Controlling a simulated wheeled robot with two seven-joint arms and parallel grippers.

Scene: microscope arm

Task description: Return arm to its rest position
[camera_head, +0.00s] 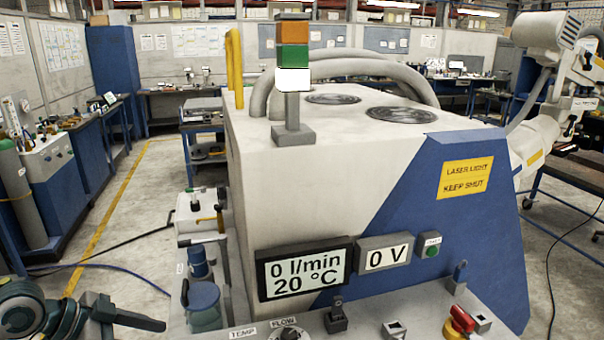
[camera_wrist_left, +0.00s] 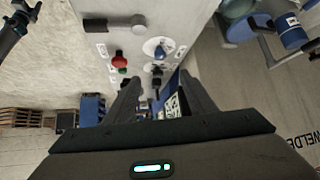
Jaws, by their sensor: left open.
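My left gripper (camera_head: 138,320) shows at the bottom left of the head view, with a dark finger pointing right. In the left wrist view its two fingers (camera_wrist_left: 163,88) stand apart with nothing held between them. In the head view it is left of the machine's front panel and apart from it. A white jointed arm-like apparatus (camera_head: 545,130) stands at the upper right; I cannot tell whether it is the arm of the task. My right gripper is not in view.
A large white and blue machine (camera_head: 330,160) fills the middle, with a signal lamp (camera_head: 292,60) on top. Its front panel carries a red knob (camera_head: 461,320), switches and a display (camera_head: 303,270). Blue benches (camera_head: 92,155) line the left. Floor (camera_head: 135,215) is open between them and the machine.

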